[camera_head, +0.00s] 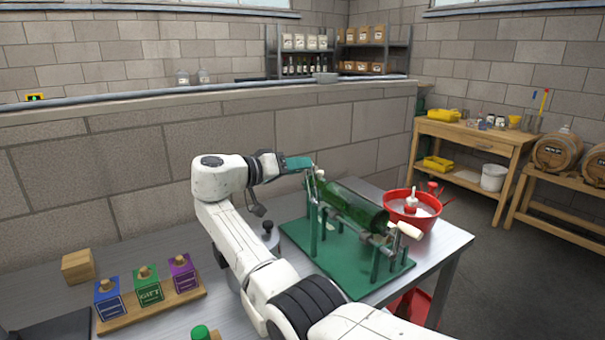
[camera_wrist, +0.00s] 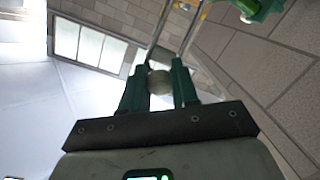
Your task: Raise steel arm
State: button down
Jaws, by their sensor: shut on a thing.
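A green bottle (camera_head: 350,207) lies on its side on a green stand with a flat base (camera_head: 340,278) on the steel table. My gripper (camera_head: 309,163) is at the stand's far left end, beside the bottle. In the wrist view its green fingers (camera_wrist: 160,88) are shut on a round pale knob (camera_wrist: 160,80). Thin steel rods (camera_wrist: 162,28) run up from around the knob; I take one for the steel arm, though how it joins the knob is partly hidden. A cream handle (camera_head: 409,230) sticks out at the stand's near right end.
A red bowl (camera_head: 437,205) stands right of the stand. A wooden tray (camera_head: 155,310) with blue, green and purple blocks is at the front left, a wooden block (camera_head: 78,265) behind it. A stone wall (camera_head: 250,150) rises behind the table.

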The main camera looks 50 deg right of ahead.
jog(key=shift+a+f, duration=0.15)
jog(key=shift+f, duration=0.25)
jog(key=c, duration=1.1)
grip_release()
jog(key=shift+o, duration=1)
jog(key=shift+r, duration=0.15)
jog(key=f+b+v, duration=0.1)
jog(key=b+v, duration=0.1)
jog(key=v, duration=0.8)
jog(key=shift+w+a+r, duration=0.2)
jog(key=shift+a+r, duration=0.15)
